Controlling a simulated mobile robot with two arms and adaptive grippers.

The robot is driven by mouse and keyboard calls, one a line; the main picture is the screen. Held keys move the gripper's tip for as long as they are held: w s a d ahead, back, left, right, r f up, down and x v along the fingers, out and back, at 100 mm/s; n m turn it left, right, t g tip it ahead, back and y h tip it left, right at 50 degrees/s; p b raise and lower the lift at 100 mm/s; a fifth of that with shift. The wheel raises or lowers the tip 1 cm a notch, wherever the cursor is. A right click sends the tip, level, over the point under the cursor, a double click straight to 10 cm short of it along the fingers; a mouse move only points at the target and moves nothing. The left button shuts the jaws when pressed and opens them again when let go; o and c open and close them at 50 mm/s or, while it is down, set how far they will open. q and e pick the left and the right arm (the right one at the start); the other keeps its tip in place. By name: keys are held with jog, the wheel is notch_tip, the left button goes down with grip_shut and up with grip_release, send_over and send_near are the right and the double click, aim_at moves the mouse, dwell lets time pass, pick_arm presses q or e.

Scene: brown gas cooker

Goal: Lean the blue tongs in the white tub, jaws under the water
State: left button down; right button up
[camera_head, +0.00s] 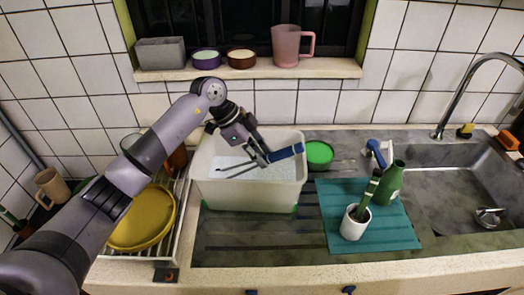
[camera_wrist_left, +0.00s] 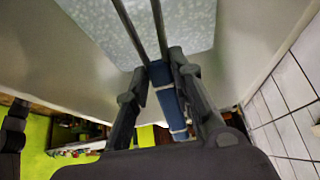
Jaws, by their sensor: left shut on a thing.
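The white tub (camera_head: 245,197) stands on the counter in the middle of the head view, with pale speckled water (camera_head: 270,174) in it. My left gripper (camera_head: 263,158) is over the tub, shut on the blue tongs (camera_head: 286,152) by the blue handle. The tongs are tilted, with the blue end up toward the right rim and two dark arms reaching left over the water. In the left wrist view the blue handle (camera_wrist_left: 167,98) sits between my fingers, and the dark arms run toward the water (camera_wrist_left: 150,30). I cannot tell whether the jaw tips touch the water. My right gripper is not in view.
A rack with a yellow plate (camera_head: 145,220) stands left of the tub. A green round thing (camera_head: 319,153) lies right of it. A teal mat (camera_head: 385,235) holds a white cup (camera_head: 354,222) and a green bottle (camera_head: 390,183). The sill (camera_head: 250,69) with a pink mug is behind.

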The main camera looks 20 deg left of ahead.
pick_arm(q)
jog(key=shift+a+f, duration=0.3)
jog(key=shift+f, duration=0.05)
jog(key=c, duration=1.8)
grip_release()
jog(key=o, duration=0.3)
jog(key=shift+a, duration=0.2)
jog(key=shift+o, duration=0.9)
jog(key=shift+d+r, duration=0.15)
jog(key=shift+d, duration=0.05)
jog(key=o, duration=0.5)
jog(key=shift+r, duration=0.15)
